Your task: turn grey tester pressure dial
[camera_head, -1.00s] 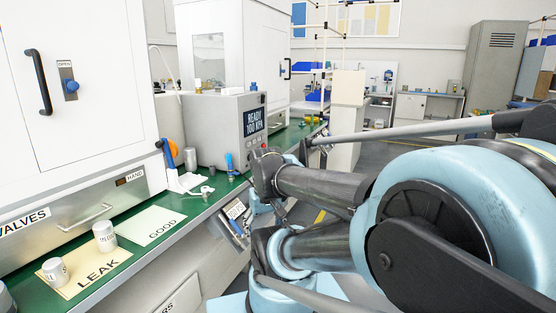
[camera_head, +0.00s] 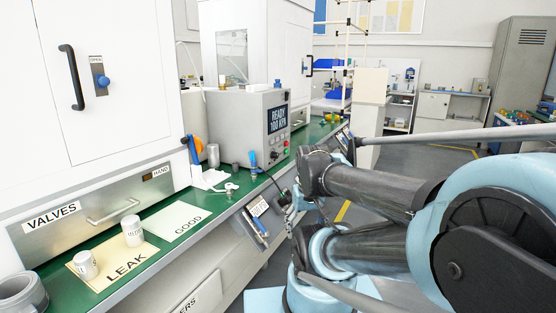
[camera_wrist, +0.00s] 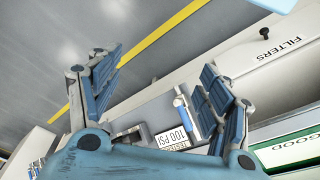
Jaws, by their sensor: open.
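The grey tester (camera_head: 240,132) stands on the green bench top in the head view, its lit screen (camera_head: 278,119) reading "READY 100 KPA". Small controls sit under the screen; which one is the pressure dial is too small to tell. A blue knob (camera_head: 278,84) shows on top of the tester. My gripper (camera_wrist: 165,78) is open and empty in the wrist view, its two blue fingers wide apart.
A "LEAK" sheet (camera_head: 125,262) with two white cylinders and a "GOOD" sheet (camera_head: 186,220) lie on the bench (camera_head: 48,278). A blue tube-like item (camera_head: 253,163) stands before the tester. White cabinets stand behind. Open floor with a yellow line (camera_head: 342,211) lies right of the bench.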

